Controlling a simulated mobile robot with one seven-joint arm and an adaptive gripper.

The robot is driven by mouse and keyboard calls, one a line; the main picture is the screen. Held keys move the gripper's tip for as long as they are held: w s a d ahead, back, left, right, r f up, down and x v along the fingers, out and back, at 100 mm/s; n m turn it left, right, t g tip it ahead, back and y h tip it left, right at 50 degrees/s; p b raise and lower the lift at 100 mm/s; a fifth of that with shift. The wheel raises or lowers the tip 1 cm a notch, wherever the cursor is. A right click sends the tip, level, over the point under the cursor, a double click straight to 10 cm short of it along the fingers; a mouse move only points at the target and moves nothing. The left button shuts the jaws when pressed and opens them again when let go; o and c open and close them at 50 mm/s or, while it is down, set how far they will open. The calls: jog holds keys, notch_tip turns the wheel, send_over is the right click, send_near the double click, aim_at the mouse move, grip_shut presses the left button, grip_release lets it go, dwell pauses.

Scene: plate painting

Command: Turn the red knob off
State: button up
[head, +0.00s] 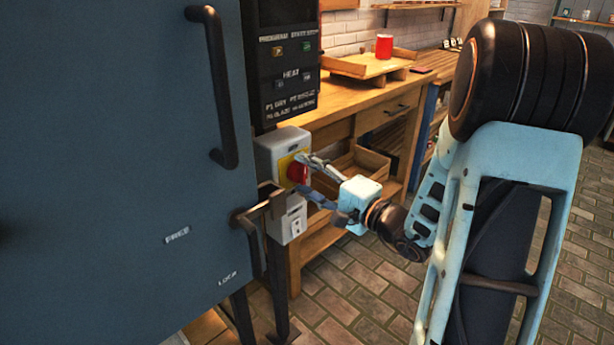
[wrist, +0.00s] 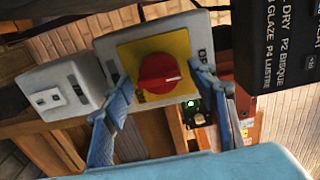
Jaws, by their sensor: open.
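The red knob (head: 297,172) sits on a yellow plate on a grey switch box (head: 270,150), beside the dark blue cabinet door. In the wrist view the red knob (wrist: 159,73) shows a white mark pointing to the right, toward partly hidden lettering on the box. My gripper (head: 308,180) is open at the box, with its fingers around the knob's area in the head view. In the wrist view my gripper's fingers (wrist: 160,100) stand on either side of the knob, apart from each other. I cannot tell whether either finger touches the knob.
A smaller grey box (head: 290,220) hangs below the switch box. A black door handle (head: 250,218) juts out close to my gripper. A black control panel (head: 287,60) is above. A wooden workbench (head: 350,110) with a red cup (head: 384,47) stands behind. Brick floor is free at right.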

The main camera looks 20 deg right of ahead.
jog(key=v, duration=1.2)
